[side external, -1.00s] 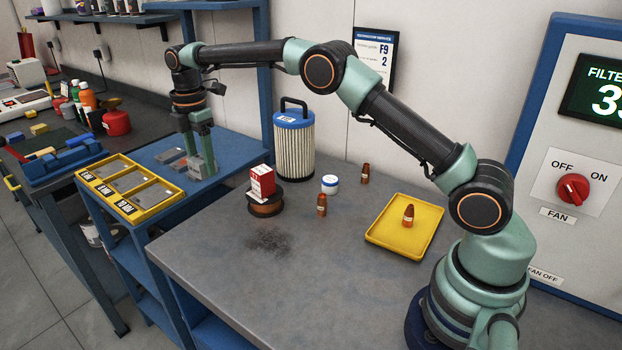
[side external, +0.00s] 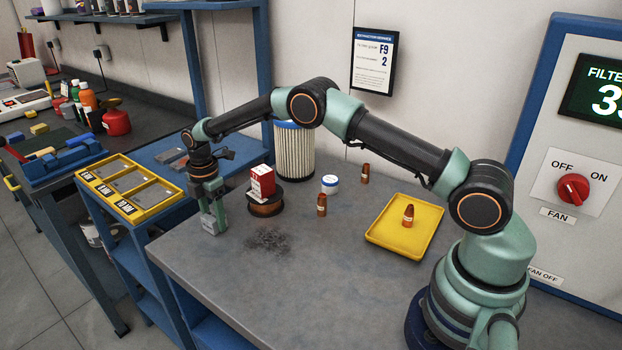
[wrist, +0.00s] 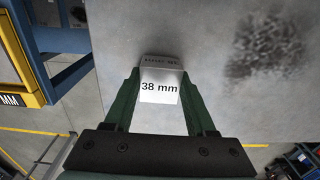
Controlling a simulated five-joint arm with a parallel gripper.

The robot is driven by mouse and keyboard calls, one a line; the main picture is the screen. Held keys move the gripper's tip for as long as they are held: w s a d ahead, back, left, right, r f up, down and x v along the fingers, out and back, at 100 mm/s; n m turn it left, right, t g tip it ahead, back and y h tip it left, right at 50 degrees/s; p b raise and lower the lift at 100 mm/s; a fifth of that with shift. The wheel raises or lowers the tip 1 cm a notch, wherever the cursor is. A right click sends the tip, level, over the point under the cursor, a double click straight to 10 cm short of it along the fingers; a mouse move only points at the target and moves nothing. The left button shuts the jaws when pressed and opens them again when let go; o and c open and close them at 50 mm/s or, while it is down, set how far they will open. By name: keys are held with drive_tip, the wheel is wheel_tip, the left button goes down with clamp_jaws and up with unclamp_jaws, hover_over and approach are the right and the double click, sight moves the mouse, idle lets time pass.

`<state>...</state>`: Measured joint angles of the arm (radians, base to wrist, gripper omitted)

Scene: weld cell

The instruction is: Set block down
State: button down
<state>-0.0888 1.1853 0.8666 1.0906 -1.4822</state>
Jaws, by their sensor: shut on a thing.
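My gripper (side external: 213,212) is shut on a grey metal block (side external: 209,225) at the left edge area of the grey table. In the wrist view the block (wrist: 160,86) sits between the green fingers of my gripper (wrist: 160,85), and its face reads "38 mm". The block looks upright and low over the table top. I cannot tell whether its underside touches the surface.
The grey table (side external: 330,270) has free room in front and a dark scorch mark (side external: 268,240) right of the block. A spool (side external: 265,206) carrying a red-and-white box (side external: 262,182) stands close by. A yellow labelled tray (side external: 130,188) lies on the blue cart.

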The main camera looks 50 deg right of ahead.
drive_tip(key=shift+f, duration=0.15)
drive_tip(key=shift+c, duration=1.1)
unclamp_jaws()
